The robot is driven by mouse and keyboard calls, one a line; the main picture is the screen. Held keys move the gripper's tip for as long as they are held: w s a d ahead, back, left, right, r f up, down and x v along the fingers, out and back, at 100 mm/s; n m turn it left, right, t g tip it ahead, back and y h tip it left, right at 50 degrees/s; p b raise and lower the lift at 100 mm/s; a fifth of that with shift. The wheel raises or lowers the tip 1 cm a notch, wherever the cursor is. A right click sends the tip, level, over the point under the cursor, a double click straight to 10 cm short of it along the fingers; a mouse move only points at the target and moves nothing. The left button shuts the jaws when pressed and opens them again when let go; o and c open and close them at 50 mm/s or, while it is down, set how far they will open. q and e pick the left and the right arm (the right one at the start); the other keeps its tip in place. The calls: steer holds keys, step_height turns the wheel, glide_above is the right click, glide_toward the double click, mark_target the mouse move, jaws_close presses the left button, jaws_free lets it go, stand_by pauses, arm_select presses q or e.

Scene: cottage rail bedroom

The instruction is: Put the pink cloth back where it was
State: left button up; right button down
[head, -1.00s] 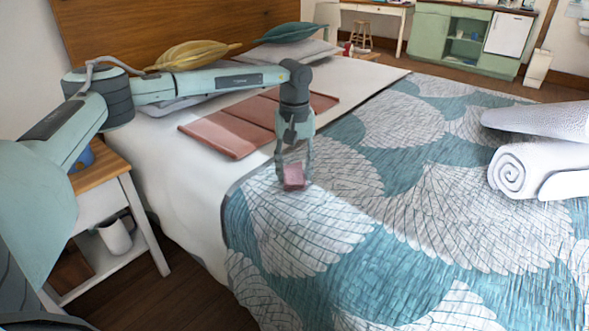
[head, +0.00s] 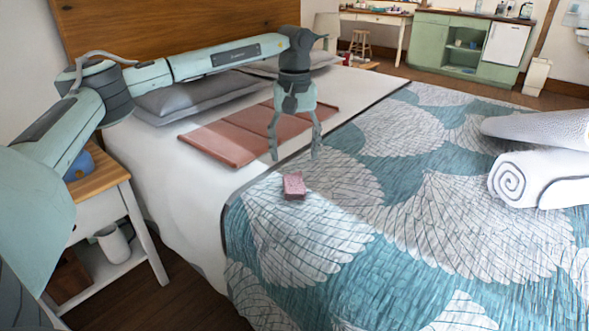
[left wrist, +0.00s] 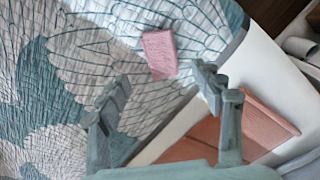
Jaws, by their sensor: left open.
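The pink cloth (head: 294,186), a small folded block, lies on the patterned teal and white bedspread (head: 330,255), close to the spread's edge by the white sheet. It also shows in the left wrist view (left wrist: 159,54), beyond the fingertips. My left gripper (head: 295,157) is open and empty above the bed, a little above the cloth and apart from it. Its two fingers show in the left wrist view (left wrist: 160,88) with a wide gap between them. My right gripper is in neither view.
A flat reddish folded piece (head: 225,138) lies on the white sheet behind the cloth. Grey pillows (head: 195,95) lie at the headboard. Rolled white towels (head: 535,178) lie at the right. A nightstand (head: 100,178) stands at the left. The bedspread around the cloth is clear.

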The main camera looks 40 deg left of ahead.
arm_select(q)
step_height(320, 180, up, 4)
steer(key=shift+f, duration=0.1)
stand_by(0.6)
